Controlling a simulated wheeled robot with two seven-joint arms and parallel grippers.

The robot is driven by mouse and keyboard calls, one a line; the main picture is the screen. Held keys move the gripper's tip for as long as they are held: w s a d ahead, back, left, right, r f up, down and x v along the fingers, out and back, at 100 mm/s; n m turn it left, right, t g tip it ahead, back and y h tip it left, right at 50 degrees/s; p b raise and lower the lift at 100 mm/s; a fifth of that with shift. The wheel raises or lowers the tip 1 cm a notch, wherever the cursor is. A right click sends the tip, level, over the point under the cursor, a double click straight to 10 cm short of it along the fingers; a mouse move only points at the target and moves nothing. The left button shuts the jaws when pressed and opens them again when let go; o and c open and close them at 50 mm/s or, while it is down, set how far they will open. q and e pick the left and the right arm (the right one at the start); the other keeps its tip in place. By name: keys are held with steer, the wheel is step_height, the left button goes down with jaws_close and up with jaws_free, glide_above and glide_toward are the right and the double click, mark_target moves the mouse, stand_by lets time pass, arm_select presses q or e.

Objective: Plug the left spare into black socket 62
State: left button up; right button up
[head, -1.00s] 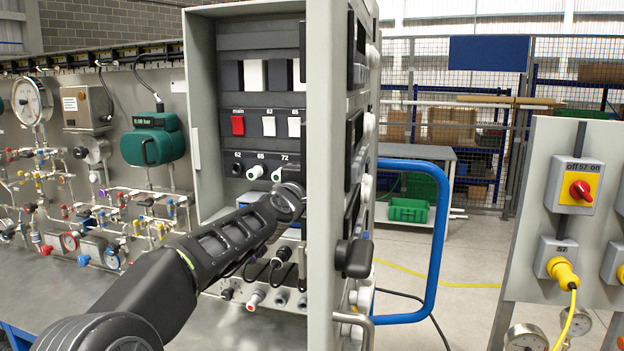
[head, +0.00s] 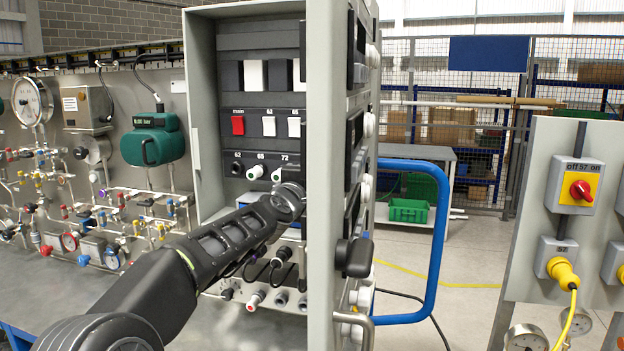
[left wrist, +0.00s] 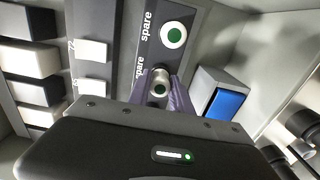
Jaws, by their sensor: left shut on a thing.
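In the left wrist view my left gripper (left wrist: 160,88) is shut on the left spare (left wrist: 160,76), a small light plug with a green centre, at the lower of two "spare" labels. I cannot tell whether it is seated or pulled out. The other spare (left wrist: 173,36), a white ring with a green centre, sits just above it in the picture. In the head view black socket 62 (head: 237,168) is dark and looks empty, at the left of the socket row. My left arm reaches into the cabinet below it, its gripper hidden behind the cabinet's right side. My right gripper is not in view.
White plugs sit at 65 (head: 255,172) and 72 (head: 277,175), right of socket 62. A red main switch (head: 238,125) and white switches are above. The cabinet's left wall (head: 203,110) and right wall (head: 326,130) bound the space. A blue-faced block (left wrist: 226,104) stands near the fingers.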

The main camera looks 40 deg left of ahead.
arm_select(q)
jaws_close()
stand_by(0.7)
steer(key=shift+f, duration=0.1)
steer(key=shift+s+d+b, duration=0.1)
steer(key=shift+s+b, duration=0.1)
steer(key=shift+b, duration=0.1)
steer(key=shift+b+v, duration=1.6)
steer(key=shift+v, duration=1.2)
steer(key=b+v, duration=0.3)
steer(key=v, duration=0.9)
steer(key=shift+s+d+b, duration=0.2)
steer(key=shift+s+b, duration=0.15)
